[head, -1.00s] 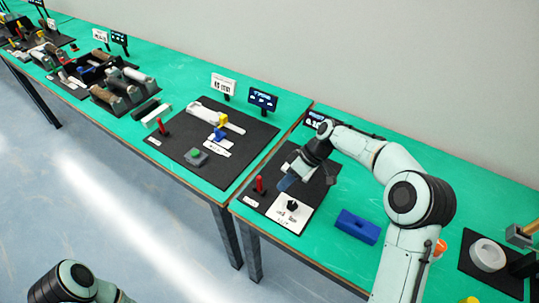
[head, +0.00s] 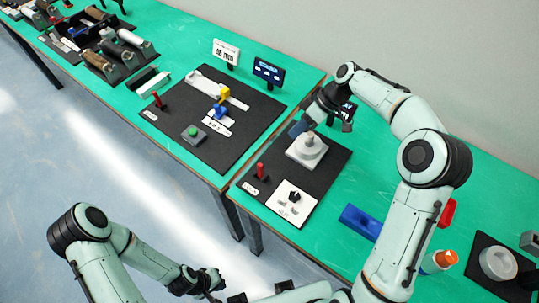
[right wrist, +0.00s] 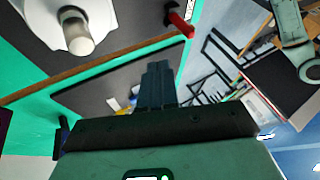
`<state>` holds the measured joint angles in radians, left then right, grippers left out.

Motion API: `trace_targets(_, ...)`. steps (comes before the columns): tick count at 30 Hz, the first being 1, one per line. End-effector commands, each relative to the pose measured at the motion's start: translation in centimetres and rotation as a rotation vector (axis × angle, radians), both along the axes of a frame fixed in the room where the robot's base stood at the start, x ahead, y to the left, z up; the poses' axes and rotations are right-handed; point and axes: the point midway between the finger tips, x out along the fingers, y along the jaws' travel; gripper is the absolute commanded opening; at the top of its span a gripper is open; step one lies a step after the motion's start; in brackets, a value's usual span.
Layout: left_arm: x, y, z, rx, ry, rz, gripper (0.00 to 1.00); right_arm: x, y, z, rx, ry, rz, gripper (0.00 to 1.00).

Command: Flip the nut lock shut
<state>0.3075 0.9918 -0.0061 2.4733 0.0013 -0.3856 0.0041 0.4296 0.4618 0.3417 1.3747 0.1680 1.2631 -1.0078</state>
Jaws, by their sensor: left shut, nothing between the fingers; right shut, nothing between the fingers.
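A white plate (head: 283,206) with a small black knob (head: 294,196) lies at the front of a black mat (head: 327,180) on the right-hand table. An upright red lever (head: 260,171) stands at the mat's left edge; it also shows in the right wrist view (right wrist: 180,25). I cannot tell which of these is the nut lock. A pale stepped round piece (head: 306,150) stands behind them. My right gripper (head: 297,129) is shut and empty, above the mat's back left, apart from the lever. My left gripper (head: 217,284) is shut and empty, low in front of the tables.
Another black mat (head: 238,140) to the left holds a green button (head: 193,132), blue and yellow parts and a red lever (head: 157,99). A blue block (head: 360,222) lies right of the near mat. A small dark screen (head: 268,71) stands behind.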

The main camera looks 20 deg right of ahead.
Motion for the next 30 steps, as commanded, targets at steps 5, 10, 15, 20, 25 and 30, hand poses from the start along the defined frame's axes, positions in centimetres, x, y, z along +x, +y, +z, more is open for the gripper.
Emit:
trace_targets(5, 0.0, 0.0, 0.0, 0.0, 0.0, 0.0, 0.0, 0.0, 0.3, -0.5, 0.001, 0.001, 0.0, 0.0)
trace_targets(10, -0.2, 0.0, -0.3, 0.0, 0.002, -0.001, 0.0, -0.1, 1.8, -2.5, 0.001, 0.003, 0.001, 0.0)
trace_targets(15, -0.3, 0.0, -0.4, 0.0, 0.003, 0.0, 0.0, 0.0, 4.1, -5.4, 0.001, 0.004, 0.003, 0.0)
trace_targets(20, -0.3, 0.0, -0.4, 0.0, 0.003, 0.0, 0.0, 0.0, 6.1, -8.1, 0.001, 0.003, 0.003, 0.0)
trace_targets(25, -0.2, 0.0, -0.3, 0.0, 0.002, -0.001, 0.0, -1.5, 8.0, -8.0, -0.001, 0.0, 0.001, 0.0)
trace_targets(30, -0.2, 0.0, -0.3, -0.001, 0.002, -0.001, 0.0, -2.2, 9.0, -8.0, 0.0, 0.0, 0.0, 0.0)
